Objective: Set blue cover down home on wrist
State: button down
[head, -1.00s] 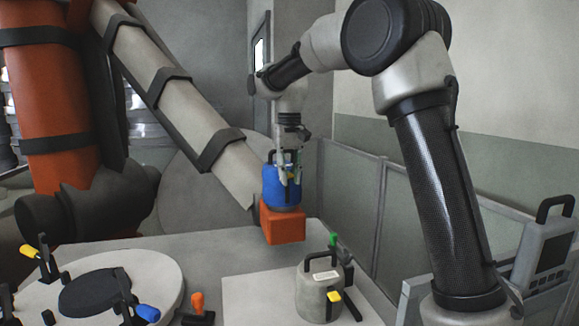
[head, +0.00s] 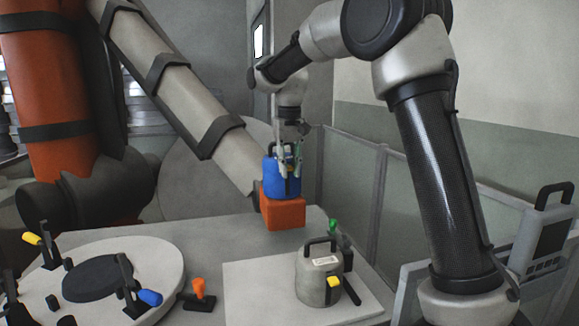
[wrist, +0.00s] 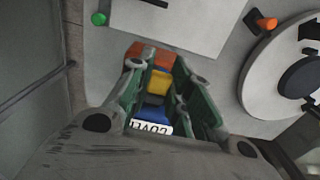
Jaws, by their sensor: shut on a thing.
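The blue cover (head: 278,181) is a rounded blue shell with a dark handle, and it shows upright at the orange wrist block (head: 284,213) at the end of the large arm. Its lower edge meets the block's top in the head view; whether it is fully seated I cannot tell. My gripper (head: 288,163) is above the cover, shut on it. In the wrist view, my gripper (wrist: 160,95) has green-sided fingers on both sides of a yellow piece (wrist: 159,82) and the cover's white label (wrist: 150,127). The orange block (wrist: 148,54) shows beyond.
A grey cover (head: 318,277) with a black handle stands on a pale board (head: 250,285). A round mould (head: 140,262) with clamps and an orange-handled clamp (head: 199,290) are at left. A fence (head: 350,200) stands behind. The table between is clear.

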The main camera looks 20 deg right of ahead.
jog(key=shift+f, duration=0.55)
jog(key=c, duration=1.2)
grip_release()
jog(key=shift+c, duration=0.2)
notch_tip(320, 180, up, 12)
jog(key=shift+n, duration=0.6)
notch_tip(320, 180, down, 5)
jog(key=shift+w+r, duration=0.1)
jog(key=s+d+f+t, duration=0.1)
jog(key=s+d, duration=0.4)
jog(key=s, duration=0.6)
jog(key=s+d+f+t, duration=0.2)
jog(key=s+d+f, duration=0.2)
jog(key=s, duration=0.7)
jog(key=s+d+f+m+t, duration=0.1)
jog(key=s+d, duration=0.5)
jog(key=s, duration=0.6)
jog(key=shift+f, duration=0.9)
